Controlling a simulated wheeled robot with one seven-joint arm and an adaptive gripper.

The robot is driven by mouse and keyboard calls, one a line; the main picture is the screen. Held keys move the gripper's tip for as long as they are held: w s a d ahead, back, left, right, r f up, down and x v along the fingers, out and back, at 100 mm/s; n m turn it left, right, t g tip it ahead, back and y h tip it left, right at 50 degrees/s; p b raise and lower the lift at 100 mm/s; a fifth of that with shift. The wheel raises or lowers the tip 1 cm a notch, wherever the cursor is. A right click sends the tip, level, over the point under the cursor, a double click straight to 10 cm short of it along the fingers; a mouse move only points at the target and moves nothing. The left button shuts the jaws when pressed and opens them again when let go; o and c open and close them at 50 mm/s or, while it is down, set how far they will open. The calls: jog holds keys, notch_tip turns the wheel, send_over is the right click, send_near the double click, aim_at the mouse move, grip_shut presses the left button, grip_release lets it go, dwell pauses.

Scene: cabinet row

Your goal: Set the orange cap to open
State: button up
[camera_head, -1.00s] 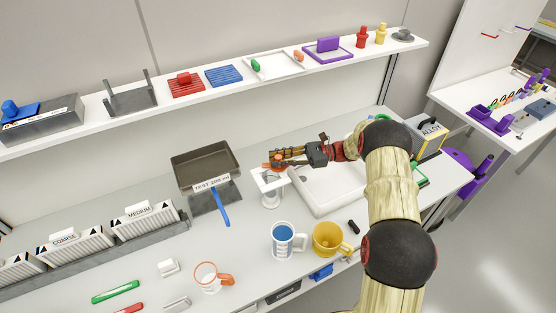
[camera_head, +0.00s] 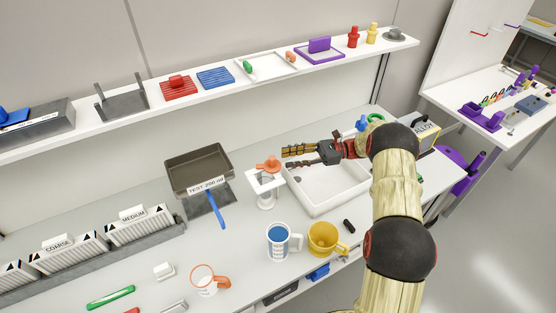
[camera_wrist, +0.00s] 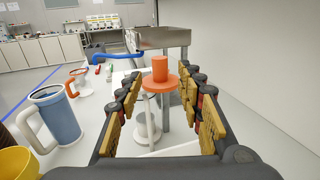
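The orange cap (camera_head: 268,164) sits on top of a white stand (camera_head: 266,186) on the bench, left of the white tray. In the wrist view the orange cap (camera_wrist: 160,77) is a disc with an upright round knob, straight ahead between my finger lines. My gripper (camera_head: 284,158) is just right of the cap in the head view, apart from it. Its fingers are spread wide and nothing is between them. In the wrist view the white stand (camera_wrist: 150,115) shows below the cap, with its lower part partly hidden.
A dark pan with a blue handle (camera_head: 200,170) stands left of the cap. A white tray (camera_head: 325,205) lies under my gripper. A blue-and-white mug (camera_head: 281,242) and a yellow mug (camera_head: 323,238) stand in front. A shelf (camera_head: 220,90) runs behind.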

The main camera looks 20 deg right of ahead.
jog(key=d, duration=0.5)
jog(key=shift+s, duration=0.15)
